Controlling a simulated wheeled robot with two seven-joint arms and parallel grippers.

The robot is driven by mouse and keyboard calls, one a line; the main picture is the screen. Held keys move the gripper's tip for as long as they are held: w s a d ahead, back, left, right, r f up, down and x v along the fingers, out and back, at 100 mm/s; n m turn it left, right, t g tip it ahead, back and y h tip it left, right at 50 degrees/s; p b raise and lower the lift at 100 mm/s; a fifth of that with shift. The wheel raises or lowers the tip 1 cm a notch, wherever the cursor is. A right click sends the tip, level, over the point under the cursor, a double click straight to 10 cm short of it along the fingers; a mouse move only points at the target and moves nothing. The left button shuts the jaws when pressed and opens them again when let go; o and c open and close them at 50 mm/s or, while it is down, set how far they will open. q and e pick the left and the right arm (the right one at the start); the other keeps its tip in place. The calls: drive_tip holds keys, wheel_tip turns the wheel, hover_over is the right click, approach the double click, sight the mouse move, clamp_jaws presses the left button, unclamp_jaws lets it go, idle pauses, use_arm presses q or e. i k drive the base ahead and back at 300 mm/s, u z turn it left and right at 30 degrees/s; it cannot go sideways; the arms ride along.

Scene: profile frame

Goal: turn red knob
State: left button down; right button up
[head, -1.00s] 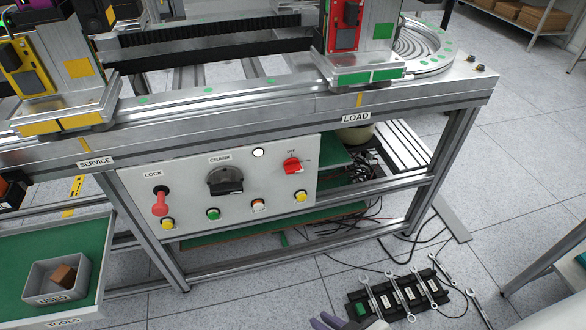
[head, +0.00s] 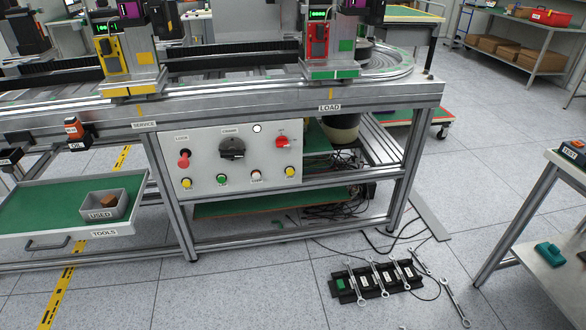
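The red knob (head: 282,142) sits at the upper right of the white control panel (head: 204,183), under the front beam of the machine frame. Small lettering shows around it, too small to read now. The panel also has a red-handled lock lever (head: 184,158), a black crank knob (head: 232,148), a round white lamp (head: 257,128) and a row of small coloured buttons along its lower edge. Neither of my grippers shows in the head view.
An open tools drawer (head: 66,211) with a grey USED bin (head: 104,205) juts out at the left. A black wrench rack (head: 372,278) and loose wrenches (head: 453,303) lie on the floor at the right. A side table (head: 545,220) stands at the right edge. Floor before the panel is clear.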

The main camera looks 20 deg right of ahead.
sight(281, 141)
drive_tip(key=u, duration=0.75)
drive_tip(key=i, duration=1.55)
drive_tip(key=z, duration=0.95)
drive_tip(key=i, duration=0.55)
drive_tip(key=z, duration=0.6)
